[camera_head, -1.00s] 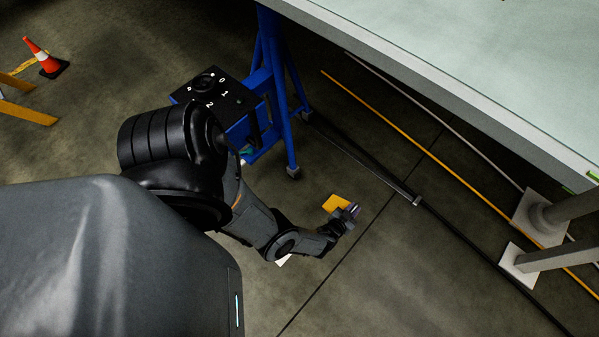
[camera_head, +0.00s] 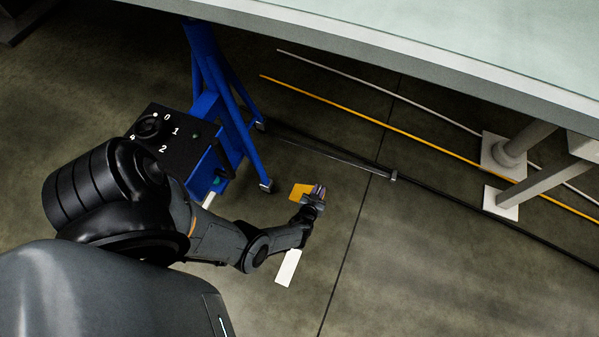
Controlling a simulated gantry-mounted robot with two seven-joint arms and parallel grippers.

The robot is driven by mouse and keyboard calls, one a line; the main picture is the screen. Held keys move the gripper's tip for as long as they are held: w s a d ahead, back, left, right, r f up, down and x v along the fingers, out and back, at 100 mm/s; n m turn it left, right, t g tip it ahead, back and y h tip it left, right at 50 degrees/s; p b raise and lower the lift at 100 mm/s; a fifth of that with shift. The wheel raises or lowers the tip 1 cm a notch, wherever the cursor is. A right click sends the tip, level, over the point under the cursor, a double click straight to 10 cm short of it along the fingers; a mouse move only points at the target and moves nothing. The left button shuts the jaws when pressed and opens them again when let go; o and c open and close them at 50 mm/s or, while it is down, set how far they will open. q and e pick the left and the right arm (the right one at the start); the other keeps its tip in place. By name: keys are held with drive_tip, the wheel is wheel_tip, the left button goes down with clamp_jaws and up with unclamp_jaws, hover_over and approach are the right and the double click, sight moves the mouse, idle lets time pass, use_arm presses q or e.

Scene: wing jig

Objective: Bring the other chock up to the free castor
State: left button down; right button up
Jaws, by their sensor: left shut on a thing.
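A yellow chock (camera_head: 300,192) is in my left gripper (camera_head: 317,193), low over the floor in the middle of the view. The gripper is shut on it and covers its right end; I cannot tell whether the chock touches the floor. A castor (camera_head: 267,185) at the foot of the blue stand (camera_head: 226,95) is a short way left of the chock, apart from it. Another castor (camera_head: 260,125) is farther back at the stand's other foot. No second chock can be made out. My right gripper is not in view.
A dark bar (camera_head: 335,155) runs along the floor from the stand to a small bracket. A yellow line (camera_head: 370,117) and a white line lie behind it. A white strip (camera_head: 288,268) lies beside my forearm. The pale tabletop (camera_head: 430,45) overhangs the back; white-footed posts stand right.

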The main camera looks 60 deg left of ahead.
sight(299, 194)
use_arm(q)
drive_tip(key=s+a+f, duration=0.1)
drive_tip(key=s+a+f+b, duration=0.1)
drive_tip(key=s+a, duration=0.1)
drive_tip(key=s+a+f, duration=0.1)
drive_tip(key=s, duration=0.1)
drive_tip(key=shift+s+a+f+b, duration=0.2)
drive_tip(key=shift+s+a+b, duration=0.05)
drive_tip(key=shift+a+b, duration=0.15)
drive_tip(key=shift+s+a+f, duration=0.1)
drive_tip(key=shift+s+f, duration=0.05)
drive_tip(key=shift+f, duration=0.15)
wheel_tip(299, 194, down, 3)
drive_tip(key=b, duration=0.3)
drive_tip(key=shift+s+a+f, duration=0.1)
drive_tip(key=shift+a+f, duration=0.05)
drive_tip(key=shift+f, duration=0.05)
drive_tip(key=shift+f+b, duration=0.3)
drive_tip(key=shift+b, duration=0.2)
drive_tip(key=shift+d, duration=0.2)
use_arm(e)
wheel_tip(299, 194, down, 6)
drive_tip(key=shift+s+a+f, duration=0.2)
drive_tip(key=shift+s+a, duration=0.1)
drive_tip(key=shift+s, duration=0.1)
use_arm(q)
drive_tip(key=c, duration=1)
unclamp_jaws()
drive_tip(key=shift+a, duration=0.1)
